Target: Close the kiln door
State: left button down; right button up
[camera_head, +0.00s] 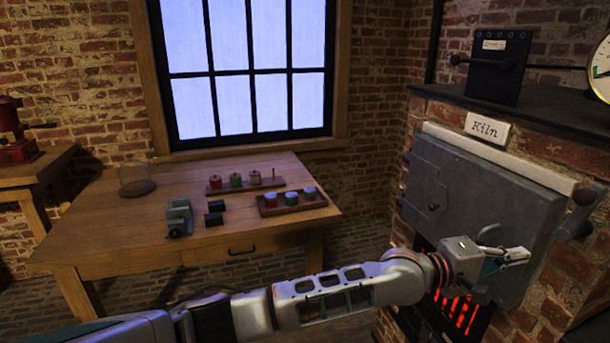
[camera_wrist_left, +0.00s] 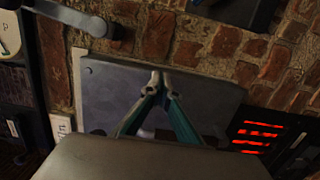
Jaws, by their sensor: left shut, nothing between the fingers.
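The kiln door (camera_head: 460,195) is a grey metal panel on the front of the brick kiln, below a white "Kiln" sign (camera_head: 487,129). Red glowing slots (camera_head: 458,310) show below the door. I cannot tell whether the door sits flush against the kiln. My left gripper (camera_head: 518,256) is shut and empty, in front of the lower right part of the door. In the left wrist view its fingertips (camera_wrist_left: 160,78) meet over the grey door (camera_wrist_left: 215,95); contact is unclear. The glowing slots (camera_wrist_left: 258,138) are at the right there. My right gripper is not in view.
A lever handle (camera_head: 578,210) sticks out at the door's right side, near a pale bar (camera_head: 500,158) above the door. A wooden table (camera_head: 110,215) with small jars in trays stands left. A black box with a lever (camera_head: 490,65) and a dial (camera_head: 602,70) are above the kiln.

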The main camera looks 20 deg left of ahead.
pick_arm(q)
jog(key=shift+w+d+r, duration=0.1)
jog(key=shift+r, duration=0.3)
